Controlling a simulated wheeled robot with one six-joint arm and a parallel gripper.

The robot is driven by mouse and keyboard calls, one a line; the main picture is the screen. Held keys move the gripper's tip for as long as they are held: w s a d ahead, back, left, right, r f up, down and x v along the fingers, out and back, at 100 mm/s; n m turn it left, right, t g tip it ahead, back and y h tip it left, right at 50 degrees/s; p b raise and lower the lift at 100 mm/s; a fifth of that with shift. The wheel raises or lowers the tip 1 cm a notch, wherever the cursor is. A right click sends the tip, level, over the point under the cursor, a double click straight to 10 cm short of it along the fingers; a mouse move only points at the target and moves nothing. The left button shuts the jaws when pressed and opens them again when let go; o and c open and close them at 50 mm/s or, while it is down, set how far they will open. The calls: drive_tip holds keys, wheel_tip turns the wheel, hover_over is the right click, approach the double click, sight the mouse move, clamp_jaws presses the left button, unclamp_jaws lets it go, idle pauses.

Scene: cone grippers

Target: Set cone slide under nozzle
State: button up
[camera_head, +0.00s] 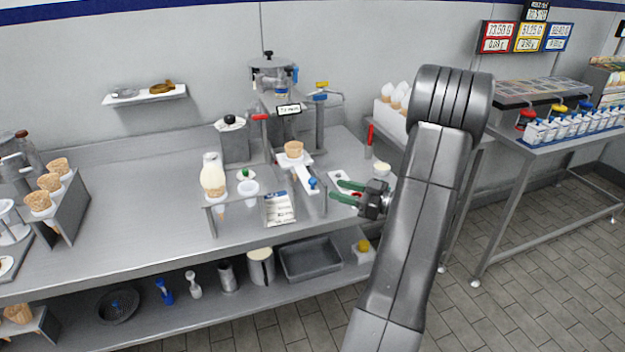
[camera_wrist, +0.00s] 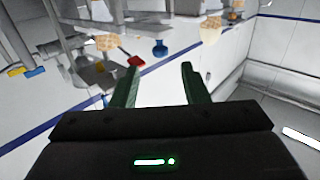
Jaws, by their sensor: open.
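The cone slide (camera_head: 304,176) is a pale narrow plate with a blue knob (camera_head: 313,183) at its near end. A brown waffle cone (camera_head: 293,149) stands upright at the slide's far end, below a small display on the dispensing machine (camera_head: 273,78). The nozzle itself is hard to make out. My gripper (camera_head: 336,190) has green fingers that are open and empty, just right of the blue knob and apart from it. In the wrist view the blue knob (camera_wrist: 160,48) shows beyond and between the two fingertips (camera_wrist: 160,68).
A clear holder (camera_head: 212,208) with a filled cone and a white cup stands left of the slide. A printed card (camera_head: 279,208) leans in front. A red-handled upright tool (camera_head: 369,140) stands behind my gripper. The left counter has free room.

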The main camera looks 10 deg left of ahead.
sight(312, 179)
drive_tip(key=a, duration=0.3)
drive_tip(key=w+a+p, duration=0.1)
drive_tip(key=a, duration=0.2)
drive_tip(key=a+p, duration=0.1)
drive_tip(key=a, duration=0.1)
drive_tip(key=shift+w+a, duration=0.35)
drive_tip(key=shift+a, duration=0.05)
clamp_jaws()
